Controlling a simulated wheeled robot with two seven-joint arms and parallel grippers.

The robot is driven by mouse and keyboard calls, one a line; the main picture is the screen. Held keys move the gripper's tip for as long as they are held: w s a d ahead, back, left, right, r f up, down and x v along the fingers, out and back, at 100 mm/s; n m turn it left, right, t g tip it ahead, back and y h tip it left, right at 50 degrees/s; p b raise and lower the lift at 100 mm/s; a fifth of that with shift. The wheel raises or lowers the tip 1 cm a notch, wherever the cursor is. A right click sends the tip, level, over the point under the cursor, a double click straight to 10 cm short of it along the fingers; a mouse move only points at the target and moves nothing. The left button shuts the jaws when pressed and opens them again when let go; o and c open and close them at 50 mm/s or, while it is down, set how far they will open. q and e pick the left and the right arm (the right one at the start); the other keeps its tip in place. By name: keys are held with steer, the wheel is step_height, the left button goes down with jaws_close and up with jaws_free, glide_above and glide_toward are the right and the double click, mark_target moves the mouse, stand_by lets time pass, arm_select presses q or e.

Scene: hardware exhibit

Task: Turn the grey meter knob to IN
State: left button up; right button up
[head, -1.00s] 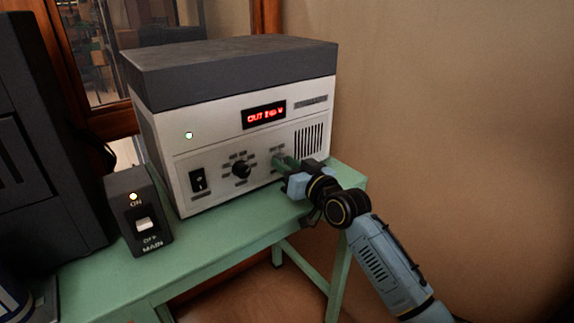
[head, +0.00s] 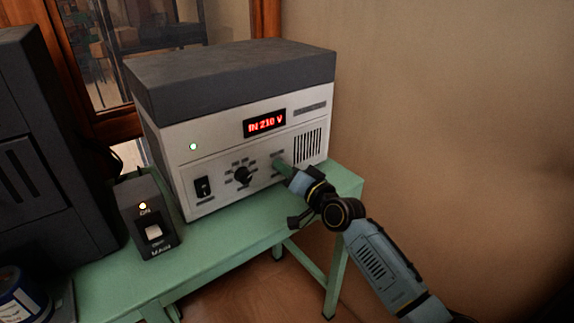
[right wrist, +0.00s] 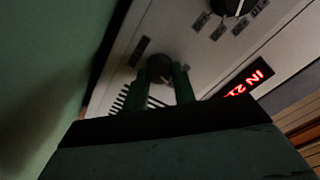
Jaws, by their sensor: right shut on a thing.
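The grey meter knob (right wrist: 159,68) shows in the right wrist view on the white front panel, between the two green fingers of my right gripper (right wrist: 162,88). The fingers are shut on it. In the head view my right gripper (head: 283,165) reaches the lower right of the panel and hides the knob. The red display (head: 265,123) on the grey and white unit (head: 220,140) reads "IN 210 V". Part of that display also shows in the right wrist view (right wrist: 249,80). My left gripper is not in view.
A black selector knob (head: 242,175) and a black rocker switch (head: 203,187) sit left of the gripper on the panel. A dark MAIN switch box (head: 150,235) stands on the green table (head: 215,240). A tan wall (head: 450,100) stands at the right.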

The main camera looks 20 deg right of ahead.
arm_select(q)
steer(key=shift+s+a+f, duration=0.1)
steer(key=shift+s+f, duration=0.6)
arm_select(e)
steer(key=shift+m, duration=0.7)
steer(key=o, duration=1)
arm_select(q)
steer(key=shift+p, duration=0.3)
arm_select(e)
steer(key=shift+s, duration=0.1)
steer(key=shift+s+d, duration=0.15)
steer(key=shift+s, duration=0.1)
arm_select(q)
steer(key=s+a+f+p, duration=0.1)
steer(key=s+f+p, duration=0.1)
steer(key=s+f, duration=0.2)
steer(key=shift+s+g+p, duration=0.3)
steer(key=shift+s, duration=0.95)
arm_select(e)
steer(key=v, duration=1.2)
steer(key=shift+s+d, duration=0.1)
steer(key=shift+s, duration=0.2)
